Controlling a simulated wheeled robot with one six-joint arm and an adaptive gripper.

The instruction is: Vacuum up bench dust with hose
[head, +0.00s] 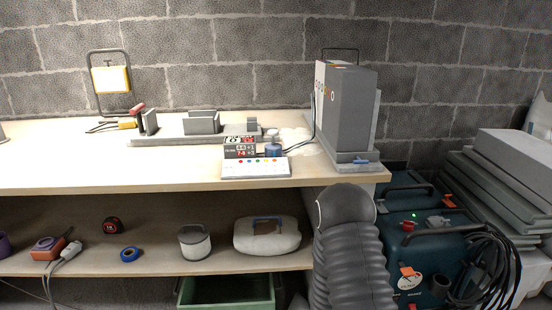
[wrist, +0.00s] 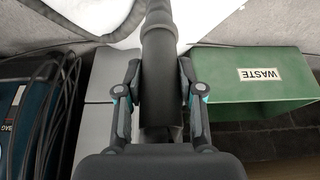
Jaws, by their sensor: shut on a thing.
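In the wrist view, my gripper (wrist: 159,68) is shut on a dark tube, the hose end (wrist: 158,22), which runs up the middle of the picture between the two fingers. My gripper is not recognisable in the head view. A teal vacuum unit (head: 432,252) stands on the floor right of the bench, with black hose or cable (head: 487,268) looped at its side. Its teal side (wrist: 12,120) also shows at the left in the wrist view. Pale bench dust (head: 293,135) lies on the bench top (head: 70,165), left of the tall grey case.
The tall grey case (head: 348,110) stands near the bench's right end. A panel with coloured dots (head: 255,168) and a small blue pot (head: 272,150) sit before the dust. Grey slabs (head: 505,185) are stacked right. A green WASTE bin (wrist: 265,95) is below. The bench's left front is clear.

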